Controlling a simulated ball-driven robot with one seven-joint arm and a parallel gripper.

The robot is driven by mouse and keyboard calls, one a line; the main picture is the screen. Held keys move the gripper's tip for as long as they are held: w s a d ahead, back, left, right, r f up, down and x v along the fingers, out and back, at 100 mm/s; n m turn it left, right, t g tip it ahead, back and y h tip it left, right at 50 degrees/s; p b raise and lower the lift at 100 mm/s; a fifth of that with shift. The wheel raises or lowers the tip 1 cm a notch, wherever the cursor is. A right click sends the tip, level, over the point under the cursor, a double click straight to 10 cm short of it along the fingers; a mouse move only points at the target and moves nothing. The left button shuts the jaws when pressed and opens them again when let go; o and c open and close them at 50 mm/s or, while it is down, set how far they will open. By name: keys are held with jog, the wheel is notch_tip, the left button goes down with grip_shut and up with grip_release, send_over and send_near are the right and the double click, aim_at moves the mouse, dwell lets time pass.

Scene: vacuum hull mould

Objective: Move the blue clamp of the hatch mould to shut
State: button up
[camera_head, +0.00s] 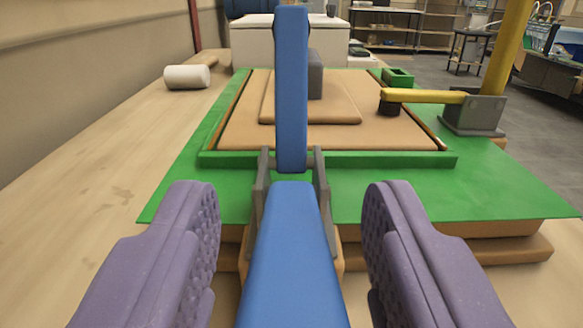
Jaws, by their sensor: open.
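The blue clamp stands at the near edge of the hatch mould. Its blue arm (291,95) points straight up, clear of the mould. Its blue handle (292,255) lies low and runs towards me from a grey bracket (320,185). The hatch mould is a stepped tan panel (245,130) in a green frame (225,158) on a green base. My gripper (292,195) is open, with one purple finger on each side of the handle. A gap shows between the handle and each finger. The handle's near end runs out of the picture.
A yellow clamp (430,96) at the right has its arm lying level over the mould and its handle upright. A grey block (315,75) shows behind the blue arm. A white roll (187,77) lies on the wooden table (80,180), which is clear at left.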

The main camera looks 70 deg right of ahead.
jog(key=shift+x, duration=0.75)
grip_shut()
